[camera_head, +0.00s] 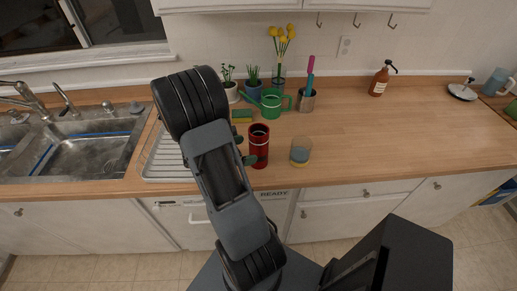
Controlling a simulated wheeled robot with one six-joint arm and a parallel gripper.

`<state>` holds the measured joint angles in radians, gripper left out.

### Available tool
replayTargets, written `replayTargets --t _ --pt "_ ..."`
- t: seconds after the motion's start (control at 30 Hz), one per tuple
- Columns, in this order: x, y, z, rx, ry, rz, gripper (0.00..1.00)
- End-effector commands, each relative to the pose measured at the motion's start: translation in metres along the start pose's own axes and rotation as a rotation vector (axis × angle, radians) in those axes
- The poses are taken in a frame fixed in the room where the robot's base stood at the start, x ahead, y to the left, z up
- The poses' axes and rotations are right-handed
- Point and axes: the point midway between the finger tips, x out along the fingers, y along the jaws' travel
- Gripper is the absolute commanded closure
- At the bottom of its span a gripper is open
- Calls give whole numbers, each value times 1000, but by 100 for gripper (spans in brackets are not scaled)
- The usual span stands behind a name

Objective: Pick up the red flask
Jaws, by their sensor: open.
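The red flask (259,150) stands upright on the wooden counter near its front edge, just right of my arm. My gripper (244,150) is mostly hidden behind my own arm. Only its two dark fingertips show, close to the left side of the flask. The gripper is open, and nothing shows held in it. I cannot tell whether a fingertip touches the flask.
A glass (301,151) stands close to the flask's right. Behind are a green watering can (272,103), a sponge (242,115) and a utensil cup (306,101). A dish rack (165,158) and sink (85,150) lie left. The right counter is mostly clear.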

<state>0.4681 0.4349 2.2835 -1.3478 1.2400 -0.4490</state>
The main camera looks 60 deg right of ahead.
Motion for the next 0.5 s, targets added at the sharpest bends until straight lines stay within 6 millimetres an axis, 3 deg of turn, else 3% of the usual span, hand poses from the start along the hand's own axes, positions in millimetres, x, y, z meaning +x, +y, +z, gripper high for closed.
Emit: replayTargets --t 0.3,0.5 --pt "39 1 1 1 1 -3 0" --pt "45 1 0 1 1 0 0"
